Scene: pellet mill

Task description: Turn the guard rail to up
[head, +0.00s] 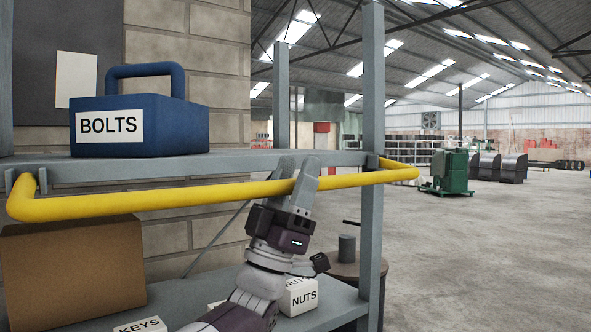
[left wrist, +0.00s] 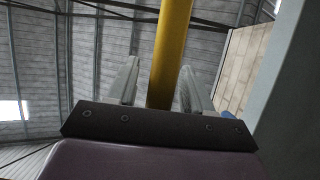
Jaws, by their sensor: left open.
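The yellow guard rail (head: 150,198) runs across the front of the shelf rack, a little below the upper board's edge. Its bent ends reach back to the rack near the posts. My left gripper (head: 298,172) is at the rail right of its middle, coming from below, with its fingers pointing up. In the left wrist view, the rail (left wrist: 172,40) passes between the two spread fingers of the left gripper (left wrist: 160,78). A gap shows on the left finger's side; whether the right finger touches the rail I cannot tell. My right gripper is not in view.
A blue BOLTS box (head: 160,125) stands on the upper shelf (head: 230,160), behind the rail. Below are a cardboard box (head: 70,270), a NUTS box (head: 299,298) and a KEYS box (head: 140,326). A grey post (head: 371,110) stands right of my gripper. Open floor (head: 490,250) lies beyond.

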